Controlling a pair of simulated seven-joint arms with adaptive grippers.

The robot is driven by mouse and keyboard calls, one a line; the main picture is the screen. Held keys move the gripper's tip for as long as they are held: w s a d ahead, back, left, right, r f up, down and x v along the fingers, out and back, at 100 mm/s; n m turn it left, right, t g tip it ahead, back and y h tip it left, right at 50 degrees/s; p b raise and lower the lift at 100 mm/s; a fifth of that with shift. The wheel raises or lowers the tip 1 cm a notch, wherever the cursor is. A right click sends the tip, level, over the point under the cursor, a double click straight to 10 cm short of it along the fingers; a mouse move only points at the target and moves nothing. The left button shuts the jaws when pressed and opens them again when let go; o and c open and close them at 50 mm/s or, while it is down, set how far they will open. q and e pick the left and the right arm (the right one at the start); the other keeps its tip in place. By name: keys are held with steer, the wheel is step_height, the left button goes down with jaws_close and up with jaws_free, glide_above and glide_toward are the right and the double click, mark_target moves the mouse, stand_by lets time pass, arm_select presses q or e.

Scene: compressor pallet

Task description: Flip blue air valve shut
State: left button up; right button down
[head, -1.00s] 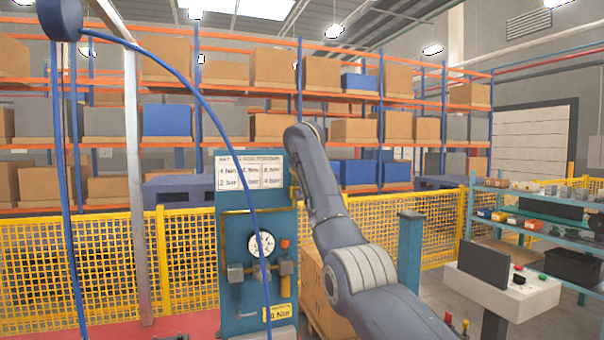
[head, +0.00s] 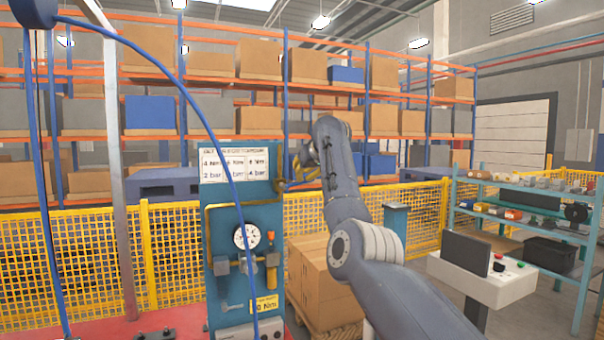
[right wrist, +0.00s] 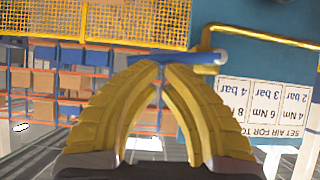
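The blue air valve lever (right wrist: 205,58) lies level across the top of the right wrist view, in front of the yellow pipe's end. My right gripper (right wrist: 161,68) has ribbed yellow fingers that converge, with their tips nearly together at the lever. I see nothing held between them, and cannot tell whether the tips touch the lever. In the head view my right gripper (head: 303,170) is beside the right edge of the blue panel (head: 216,228), close to a small fitting (head: 281,185). The lever is not clear there. My left gripper is not in view.
The panel carries a label sheet (head: 238,165), a gauge (head: 246,237) and a yellow pipe (head: 207,232). A blue hose (head: 193,105) hangs across its front. Cartons (head: 322,275) stand right of it, and a white control box (head: 485,280) further right. Yellow mesh fencing (head: 177,240) runs behind.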

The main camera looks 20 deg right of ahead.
steer(key=shift+d+f+y, duration=0.15)
steer(key=shift+f+y, duration=0.15)
stand_by(0.6)
steer(key=w+a+r+v, duration=0.1)
steer(key=r+v, duration=0.1)
steer(key=v, duration=1)
steer(key=shift+a+r, duration=0.2)
steer(key=shift+r, duration=0.25)
steer(key=shift+s, duration=0.1)
